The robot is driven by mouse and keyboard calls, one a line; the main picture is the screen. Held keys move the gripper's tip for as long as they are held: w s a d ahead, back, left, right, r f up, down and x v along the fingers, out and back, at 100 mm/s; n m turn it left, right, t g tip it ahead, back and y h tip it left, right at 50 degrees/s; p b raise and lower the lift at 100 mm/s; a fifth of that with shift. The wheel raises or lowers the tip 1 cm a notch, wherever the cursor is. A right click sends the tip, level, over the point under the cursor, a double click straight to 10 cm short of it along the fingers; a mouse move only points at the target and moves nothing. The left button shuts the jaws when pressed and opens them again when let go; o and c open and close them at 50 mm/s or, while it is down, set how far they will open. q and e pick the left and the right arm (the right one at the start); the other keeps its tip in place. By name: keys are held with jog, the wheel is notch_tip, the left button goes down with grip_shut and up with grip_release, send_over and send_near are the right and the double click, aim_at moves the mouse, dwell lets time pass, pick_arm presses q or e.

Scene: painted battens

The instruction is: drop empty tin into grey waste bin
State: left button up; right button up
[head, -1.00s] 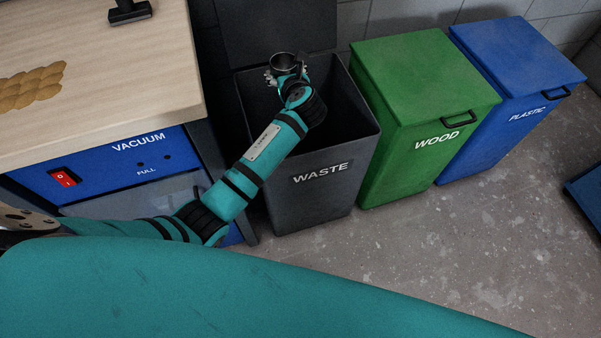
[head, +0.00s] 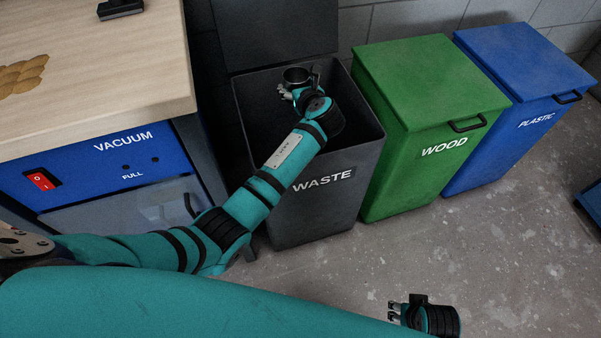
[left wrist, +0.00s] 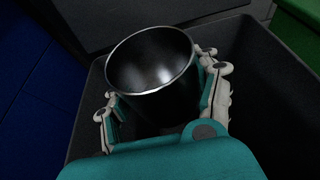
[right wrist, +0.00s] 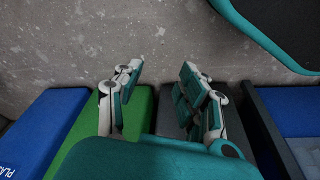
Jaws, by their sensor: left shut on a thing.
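The tin (head: 296,75) is a small dark metal cylinder, upright, with an open top. The left wrist view shows the tin (left wrist: 160,105) with a shiny, empty inside. My left gripper (head: 299,91) is shut around its sides, and its fingers show on both sides of the tin in the left wrist view (left wrist: 160,100). The grey waste bin (head: 300,215), marked WASTE, has its lid raised at the back. Tin and gripper are over its opening; their exact height against the rim is unclear. My right gripper (head: 393,310) is open and empty, low over the floor (right wrist: 140,40).
Green wood bin (head: 430,85) and blue plastic bin (head: 525,65) stand shut to the right. A wooden-topped bench (head: 90,80) with a blue vacuum panel (head: 90,165) is at left. The floor in front of the bins is clear.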

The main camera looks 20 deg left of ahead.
pick_arm(q)
notch_tip(320, 180, down, 2)
jog(key=b, duration=0.2)
jog(key=shift+f+b, duration=0.1)
jog(key=shift+b, duration=0.25)
jog(key=shift+f+b, duration=0.35)
jog(key=shift+b, duration=0.1)
jog(key=shift+f+b, duration=0.4)
jog(key=shift+b, duration=0.25)
jog(key=shift+f+b, duration=0.2)
jog(key=shift+b, duration=0.25)
pick_arm(e)
notch_tip(320, 180, up, 12)
jog(key=t, duration=0.1)
jog(key=shift+f, duration=0.15)
pick_arm(q)
jog(key=o, duration=1.3)
